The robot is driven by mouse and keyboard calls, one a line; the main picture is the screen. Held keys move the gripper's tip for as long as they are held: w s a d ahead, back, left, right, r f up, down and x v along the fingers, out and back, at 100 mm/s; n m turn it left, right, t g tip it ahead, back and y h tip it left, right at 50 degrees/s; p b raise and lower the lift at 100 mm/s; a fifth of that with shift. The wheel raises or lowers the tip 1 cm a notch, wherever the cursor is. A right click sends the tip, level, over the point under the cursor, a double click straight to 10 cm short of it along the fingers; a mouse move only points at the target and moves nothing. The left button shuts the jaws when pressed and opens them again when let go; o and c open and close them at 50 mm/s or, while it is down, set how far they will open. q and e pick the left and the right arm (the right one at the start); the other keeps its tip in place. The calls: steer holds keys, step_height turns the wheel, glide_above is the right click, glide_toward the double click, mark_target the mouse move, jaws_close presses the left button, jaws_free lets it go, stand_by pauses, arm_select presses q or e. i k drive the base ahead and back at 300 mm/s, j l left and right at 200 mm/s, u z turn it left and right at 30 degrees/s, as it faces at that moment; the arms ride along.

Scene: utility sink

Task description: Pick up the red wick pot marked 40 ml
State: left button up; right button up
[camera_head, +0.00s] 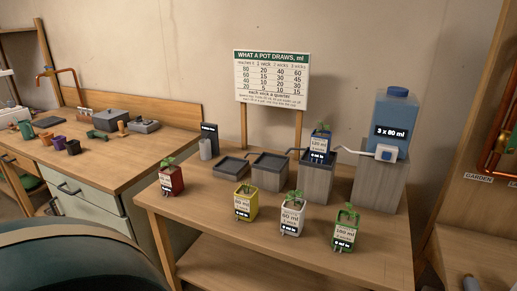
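A red pot (171,181) with a small green plant stands upright at the left end of the wooden table (200,222). The small labels on its front are too small for me to read. Beside it to the right, along the front of the table, stand a yellow pot (244,204), a white pot (291,219) and a green pot (344,233), each with a plant and labels. Neither of my grippers is in view.
A workbench (105,170) at the left holds small pots and boxes. The table's front left is clear.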

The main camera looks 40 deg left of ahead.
mark_target(171, 179)
steer(key=u, duration=2)
steer(key=i+j+z, duration=0.15)
steer(key=z, duration=1.2)
steer(key=j+z, duration=0.4)
steer(key=k+j+z, duration=0.1)
steer(key=j+z, duration=0.45)
steer(key=j, duration=0.3)
steer(key=k+j, duration=0.15)
steer(key=j, duration=0.25)
steer(key=k+j+z, duration=0.15)
steer(key=j, duration=0.25)
steer(key=i, duration=0.05)
